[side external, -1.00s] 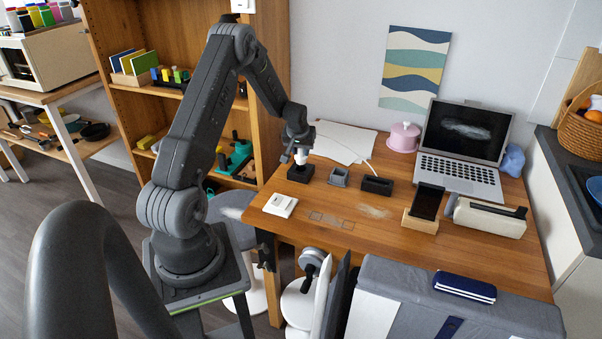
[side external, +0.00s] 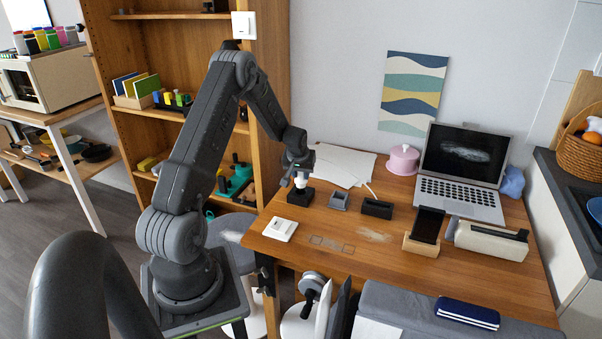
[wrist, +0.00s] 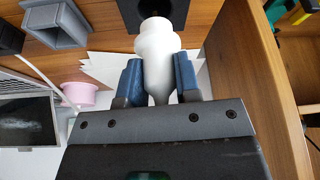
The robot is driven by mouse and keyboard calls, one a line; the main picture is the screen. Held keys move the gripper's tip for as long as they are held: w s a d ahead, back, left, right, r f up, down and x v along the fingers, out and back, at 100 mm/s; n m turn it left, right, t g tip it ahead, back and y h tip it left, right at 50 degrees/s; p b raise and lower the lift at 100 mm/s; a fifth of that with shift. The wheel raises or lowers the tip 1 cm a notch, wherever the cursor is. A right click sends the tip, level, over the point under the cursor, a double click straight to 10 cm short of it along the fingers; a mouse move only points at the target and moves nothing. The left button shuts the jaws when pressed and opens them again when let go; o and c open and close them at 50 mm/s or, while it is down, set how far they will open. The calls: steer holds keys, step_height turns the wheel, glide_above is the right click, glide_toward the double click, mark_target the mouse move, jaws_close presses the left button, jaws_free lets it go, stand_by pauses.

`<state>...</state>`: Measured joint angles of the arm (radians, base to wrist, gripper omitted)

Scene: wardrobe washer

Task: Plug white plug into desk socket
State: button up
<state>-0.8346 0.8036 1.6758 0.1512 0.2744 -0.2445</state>
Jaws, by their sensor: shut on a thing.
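The white plug (wrist: 158,48) is between the two blue-padded fingers of my gripper (wrist: 158,80) in the wrist view. My gripper (side external: 301,179) is shut on it and points down above a black block (side external: 300,196) on the desk. The plug's lower end is at the block's top; I cannot tell whether it sits in the block or just above it. The desk socket looks to be the white plate (side external: 280,229) near the desk's left front edge, in front of the black block. Nothing is plugged into it.
A grey open holder (side external: 339,200) and another black block (side external: 377,208) stand right of my gripper. A phone stand (side external: 424,232), a laptop (side external: 462,170) and a pink pot (side external: 403,160) are farther right. A wooden shelf (side external: 270,130) rises close on the left.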

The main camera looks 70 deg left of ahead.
mark_target(301, 180)
steer(key=shift+f, duration=2.05)
steer(key=o, duration=1)
steer(key=v, duration=1.4)
steer(key=shift+w+a, duration=0.1)
